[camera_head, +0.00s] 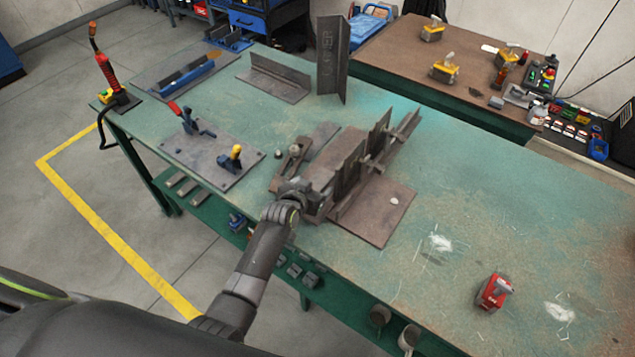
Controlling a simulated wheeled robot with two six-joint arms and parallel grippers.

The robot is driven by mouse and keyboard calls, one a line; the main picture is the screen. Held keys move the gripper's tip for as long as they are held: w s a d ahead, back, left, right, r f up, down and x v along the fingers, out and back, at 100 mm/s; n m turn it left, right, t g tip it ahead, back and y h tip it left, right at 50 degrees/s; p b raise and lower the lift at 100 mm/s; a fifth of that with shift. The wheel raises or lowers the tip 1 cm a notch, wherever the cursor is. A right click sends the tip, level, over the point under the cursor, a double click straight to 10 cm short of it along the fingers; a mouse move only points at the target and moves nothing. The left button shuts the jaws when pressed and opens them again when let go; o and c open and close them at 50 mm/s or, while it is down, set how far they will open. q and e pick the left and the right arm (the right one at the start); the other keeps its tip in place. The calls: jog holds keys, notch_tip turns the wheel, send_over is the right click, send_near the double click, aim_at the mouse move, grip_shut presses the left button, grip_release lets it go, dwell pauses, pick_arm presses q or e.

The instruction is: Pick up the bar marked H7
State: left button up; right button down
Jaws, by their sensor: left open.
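No mark H7 can be read on any piece in the head view. Three short grey flat bars (188,187) lie side by side near the table's left front edge, beside a fixture plate. They are too small to read. My left arm reaches up from the bottom, and my left gripper (312,202) is open at the front of the brown steel fixture with upright plates (347,172). Its fingertips are hard to make out against the dark steel. I cannot tell whether it touches anything. The flat bars are to its left, apart from it. My right gripper is not in view.
The green worktable (520,225) is mostly clear at right, except for a red device (493,292). A tall angle piece (332,55) stands at the back. A fixture plate with clamps (212,158) lies left of my gripper. A red-handled torch (106,70) stands at the left corner.

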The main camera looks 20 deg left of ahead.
pick_arm(q)
jog(key=shift+w+f, duration=0.25)
jog(key=shift+w, duration=0.2)
jog(key=shift+d, duration=0.1)
jog(key=c, duration=1.4)
jog(key=shift+r, duration=0.1)
jog(key=shift+c, duration=1)
jog(key=shift+r, duration=0.1)
